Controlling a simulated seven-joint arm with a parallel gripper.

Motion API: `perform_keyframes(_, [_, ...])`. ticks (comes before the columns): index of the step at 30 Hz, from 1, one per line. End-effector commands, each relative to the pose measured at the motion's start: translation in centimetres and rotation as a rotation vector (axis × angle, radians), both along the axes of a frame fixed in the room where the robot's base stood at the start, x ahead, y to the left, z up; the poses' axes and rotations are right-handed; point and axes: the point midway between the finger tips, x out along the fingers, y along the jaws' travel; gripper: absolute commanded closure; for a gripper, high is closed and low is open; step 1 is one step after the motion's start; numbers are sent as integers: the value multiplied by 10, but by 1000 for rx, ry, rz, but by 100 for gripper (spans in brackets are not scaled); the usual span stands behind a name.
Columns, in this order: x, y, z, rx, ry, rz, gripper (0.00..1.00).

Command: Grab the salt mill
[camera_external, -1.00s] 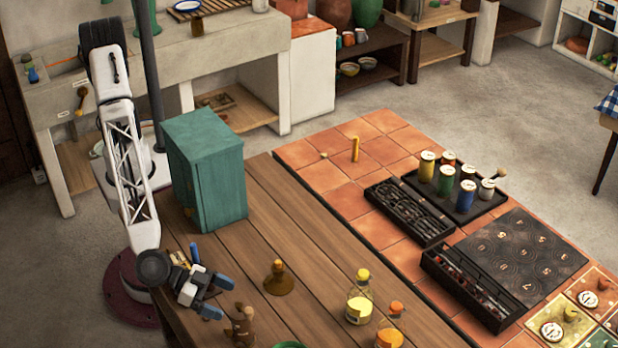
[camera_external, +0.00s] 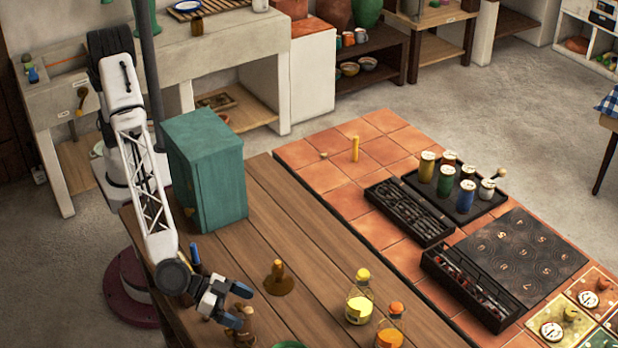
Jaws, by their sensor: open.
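A brown wooden mill-like piece (camera_external: 245,333) stands near the table's front edge, partly hidden by my gripper (camera_external: 239,306). My gripper is open, its two blue-tipped fingers spread, one near the top of this piece and the other beyond it. Whether they touch it, I cannot tell. A second brown piece with a knobbed top and wide base (camera_external: 278,281) stands on the planks to the right of my gripper. No label shows which one is the salt mill.
A teal cabinet (camera_external: 210,175) stands at the table's back left. A yellow-capped bottle (camera_external: 359,305) and an orange-capped bottle (camera_external: 390,335) stand to the right. A green rim (camera_external: 288,345) shows at the bottom edge. The planks (camera_external: 300,235) behind are clear.

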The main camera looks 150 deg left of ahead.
Motion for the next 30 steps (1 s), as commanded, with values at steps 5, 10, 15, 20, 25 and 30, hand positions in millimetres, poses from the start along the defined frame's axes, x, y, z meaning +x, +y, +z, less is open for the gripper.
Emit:
perform_keyframes(5, [0, 0, 0, 0, 0, 0, 8])
perform_keyframes(10, [0, 0, 0, 0, 0, 0, 8])
perform_keyframes(15, [0, 0, 0, 0, 0, 0, 11])
perform_keyframes(20, [0, 0, 0, 0, 0, 0, 36])
perform_keyframes(25, [0, 0, 0, 0, 0, 0, 62])
perform_keyframes(30, [0, 0, 0, 1, 1, 0, 88])
